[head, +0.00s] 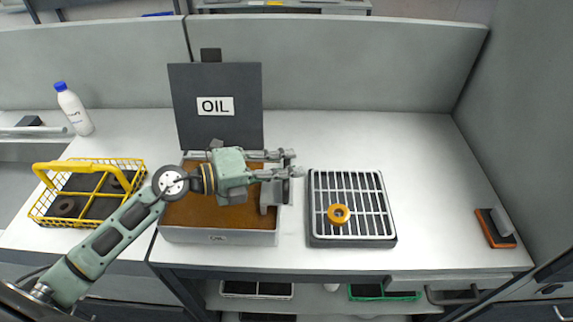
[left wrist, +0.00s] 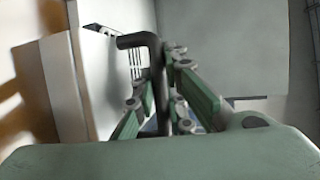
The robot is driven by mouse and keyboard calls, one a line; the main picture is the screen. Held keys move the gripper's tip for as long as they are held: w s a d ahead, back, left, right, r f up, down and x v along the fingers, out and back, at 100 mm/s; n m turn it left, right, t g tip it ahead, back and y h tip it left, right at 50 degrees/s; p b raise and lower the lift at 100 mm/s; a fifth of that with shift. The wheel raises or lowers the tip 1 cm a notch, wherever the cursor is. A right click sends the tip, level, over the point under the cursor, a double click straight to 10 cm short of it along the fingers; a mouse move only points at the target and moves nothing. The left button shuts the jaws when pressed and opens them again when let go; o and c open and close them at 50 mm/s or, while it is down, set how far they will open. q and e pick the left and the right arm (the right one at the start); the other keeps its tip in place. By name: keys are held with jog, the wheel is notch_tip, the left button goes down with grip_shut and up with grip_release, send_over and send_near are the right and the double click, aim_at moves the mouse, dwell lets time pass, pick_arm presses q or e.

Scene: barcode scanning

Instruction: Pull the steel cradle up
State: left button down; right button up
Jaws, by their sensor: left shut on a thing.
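The oil tank (head: 200,236), a grey box with brown oil (head: 225,217), stands left of the table's middle with its lid (head: 216,85), labelled OIL, raised behind it. My left gripper (head: 290,163) is over the tank's right edge, reaching across from the left. It is shut on a dark bent bar (left wrist: 150,42), seemingly the steel cradle's handle, which stands between the fingers in the left wrist view. A grey upright piece (head: 270,193) shows below the gripper at the tank's right side. The rest of the cradle is hidden by the arm or the oil. My right gripper is out of view.
A slatted drain tray (head: 324,232) with an orange ring (head: 338,214) lies right of the tank. A yellow basket (head: 90,207) with dark parts stands left. A white bottle (head: 74,112) is at the back left, an orange-edged block (head: 490,228) far right. Table between is clear.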

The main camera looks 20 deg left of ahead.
pick_arm(q)
notch_tip(320, 180, up, 7)
jog(key=p, duration=0.6)
jog(key=shift+f, duration=0.15)
jog(key=shift+w, duration=0.1)
jog(key=c, duration=1.8)
grip_release()
jog(key=shift+c, duration=0.2)
jog(key=shift+o, duration=0.4)
jog(key=shift+f, duration=0.15)
jog(key=shift+f, duration=0.1)
jog(key=v, duration=1.2)
